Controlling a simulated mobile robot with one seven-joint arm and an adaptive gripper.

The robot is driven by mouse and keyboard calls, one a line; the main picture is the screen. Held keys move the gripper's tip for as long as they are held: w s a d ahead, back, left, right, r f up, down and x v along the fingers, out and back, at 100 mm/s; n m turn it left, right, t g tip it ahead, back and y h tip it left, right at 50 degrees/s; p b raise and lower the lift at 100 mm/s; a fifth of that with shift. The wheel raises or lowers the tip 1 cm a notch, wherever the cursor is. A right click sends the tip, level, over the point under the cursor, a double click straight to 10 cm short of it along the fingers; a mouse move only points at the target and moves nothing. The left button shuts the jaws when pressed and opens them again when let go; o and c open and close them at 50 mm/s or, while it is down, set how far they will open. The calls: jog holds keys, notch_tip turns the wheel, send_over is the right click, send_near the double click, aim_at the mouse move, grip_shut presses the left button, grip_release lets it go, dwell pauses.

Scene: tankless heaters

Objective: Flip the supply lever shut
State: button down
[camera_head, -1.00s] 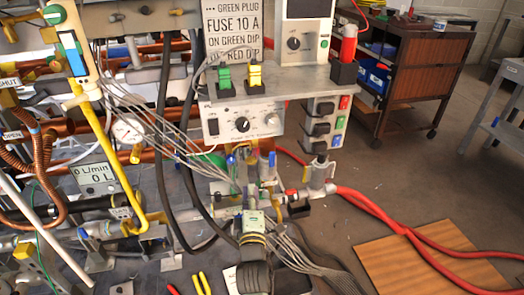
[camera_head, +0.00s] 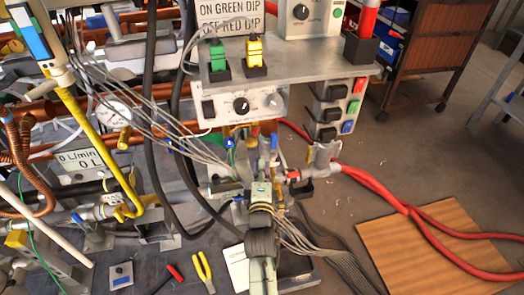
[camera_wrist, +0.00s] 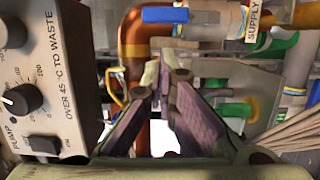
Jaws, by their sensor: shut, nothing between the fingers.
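In the wrist view a blue lever (camera_wrist: 165,15) lies along a horizontal pipe at the top. A white tag reading SUPPLY (camera_wrist: 260,20) is on the same pipe, to its right. My gripper (camera_wrist: 160,72) is shut and empty, its fingertips meeting below the blue lever in the picture and apart from it. In the head view my gripper (camera_head: 261,188) reaches into the cluster of valves under the control box. Small blue handles show there, but I cannot tell which is the supply lever.
The pump control box (camera_wrist: 45,75) stands close on the left of the fingers. A copper pipe (camera_wrist: 135,45) rises behind them. Grey wires (camera_wrist: 290,135) run close on the right. Red hoses (camera_head: 385,190) cross the floor, which is open at right around a wooden board (camera_head: 430,240).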

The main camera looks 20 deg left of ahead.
aim_at(274, 141)
jog(key=p+x, duration=0.1)
jog(key=x, duration=0.8)
jog(key=shift+w, duration=0.3)
jog(key=shift+w+p, duration=0.15)
jog(key=shift+p, duration=0.2)
